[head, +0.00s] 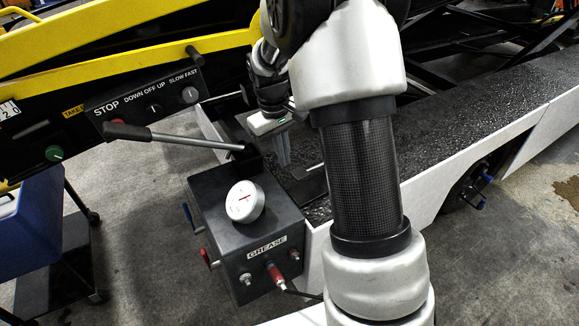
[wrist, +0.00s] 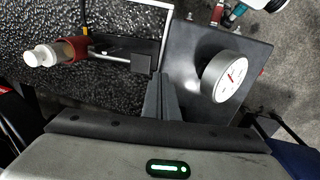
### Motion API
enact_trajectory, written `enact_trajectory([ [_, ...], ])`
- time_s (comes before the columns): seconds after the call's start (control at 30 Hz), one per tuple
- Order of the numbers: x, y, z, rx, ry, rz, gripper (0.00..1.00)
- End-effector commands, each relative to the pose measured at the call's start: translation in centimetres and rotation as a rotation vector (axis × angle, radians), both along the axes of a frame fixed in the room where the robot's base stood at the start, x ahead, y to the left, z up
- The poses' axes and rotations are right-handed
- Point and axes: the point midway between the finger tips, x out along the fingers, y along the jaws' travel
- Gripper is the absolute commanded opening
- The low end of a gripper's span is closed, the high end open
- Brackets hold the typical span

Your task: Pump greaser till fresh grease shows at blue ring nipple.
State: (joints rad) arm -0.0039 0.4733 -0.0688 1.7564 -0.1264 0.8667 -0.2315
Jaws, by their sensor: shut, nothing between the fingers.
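The greaser is a dark grey box (head: 222,215) labelled GREASE in the head view; its top also shows in the wrist view (wrist: 260,55). A round white dial (head: 245,203) sits on its top, seen again in the wrist view (wrist: 224,79). A lever with a black grip (head: 127,131) and grey rod (head: 190,142) reaches left from the box's back. No grease is discernible there. My gripper (head: 284,161) is shut and empty, above and behind the box.
A black panel (head: 150,102) with STOP and speed knobs stands at the left under a yellow beam (head: 120,48). A blue bin (head: 30,225) on a cart is at far left. A red and white cylinder (wrist: 57,53) lies on the rough black deck (wrist: 90,95).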

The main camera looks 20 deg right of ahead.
Motion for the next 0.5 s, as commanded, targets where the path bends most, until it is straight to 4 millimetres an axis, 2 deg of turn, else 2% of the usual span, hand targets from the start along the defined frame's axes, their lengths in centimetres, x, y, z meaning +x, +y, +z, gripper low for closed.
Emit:
enact_trajectory([
  [0.1, -0.1, 0.5, 1.5, -0.001, -0.002, 0.001, 0.00],
  [0.2, -0.1, 0.7, 2.0, 0.000, -0.002, 0.000, 0.00],
  [0.5, -0.1, 0.7, 2.2, 0.000, -0.002, -0.001, 0.00],
])
